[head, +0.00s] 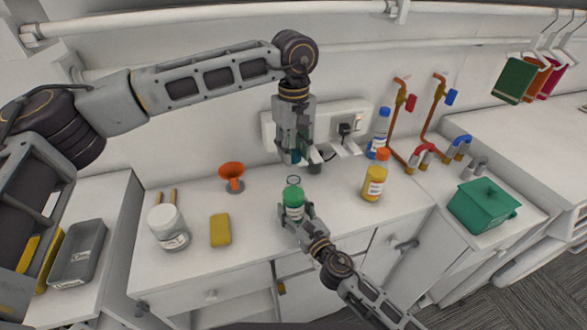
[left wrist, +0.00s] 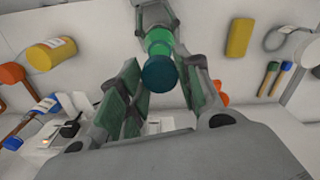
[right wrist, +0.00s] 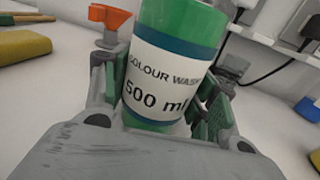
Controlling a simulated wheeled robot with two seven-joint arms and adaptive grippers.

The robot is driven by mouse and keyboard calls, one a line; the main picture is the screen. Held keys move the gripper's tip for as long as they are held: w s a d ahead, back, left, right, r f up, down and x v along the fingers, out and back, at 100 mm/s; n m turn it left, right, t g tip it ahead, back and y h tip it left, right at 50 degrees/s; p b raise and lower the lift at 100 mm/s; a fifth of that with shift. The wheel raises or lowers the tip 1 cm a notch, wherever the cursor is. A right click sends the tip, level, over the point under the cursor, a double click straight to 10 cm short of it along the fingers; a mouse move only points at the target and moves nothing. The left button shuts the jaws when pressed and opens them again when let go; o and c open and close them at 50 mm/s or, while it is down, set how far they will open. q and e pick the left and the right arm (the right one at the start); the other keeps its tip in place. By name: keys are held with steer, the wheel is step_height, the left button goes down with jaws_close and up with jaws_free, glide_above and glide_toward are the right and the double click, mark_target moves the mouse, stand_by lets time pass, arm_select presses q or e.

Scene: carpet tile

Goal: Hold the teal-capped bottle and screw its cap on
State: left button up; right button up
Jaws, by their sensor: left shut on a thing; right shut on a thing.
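The green bottle (head: 294,198) stands upright on the white counter, its clear neck bare on top. My right gripper (head: 296,215) is shut around its body; the bottle fills the right wrist view (right wrist: 170,75), with a white "colour wash 500 ml" label. My left gripper (head: 294,157) points down above the neck and is shut on the teal cap (head: 295,155). In the left wrist view the cap (left wrist: 160,76) lies between the fingers (left wrist: 160,95), with the green bottle (left wrist: 157,42) beyond it. The cap is apart from the neck in the head view.
A yellow bottle (head: 374,183) with an orange cap and a blue-capped bottle (head: 379,133) stand to the right. A socket panel (head: 350,118) is behind; a green box (head: 482,207) is far right.

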mark_target(293, 174)
arm_select(q)
steer(key=shift+f, duration=1.8)
steer(key=shift+f, duration=0.1)
steer(key=shift+f, duration=0.75)
steer(key=shift+f, duration=0.6)
arm_select(e)
jaws_close()
arm_select(q)
steer(key=shift+m, duration=2.1)
steer(key=m, duration=0.3)
steer(key=shift+m, duration=0.4)
steer(key=m, duration=0.4)
steer(key=shift+m, duration=2.2)
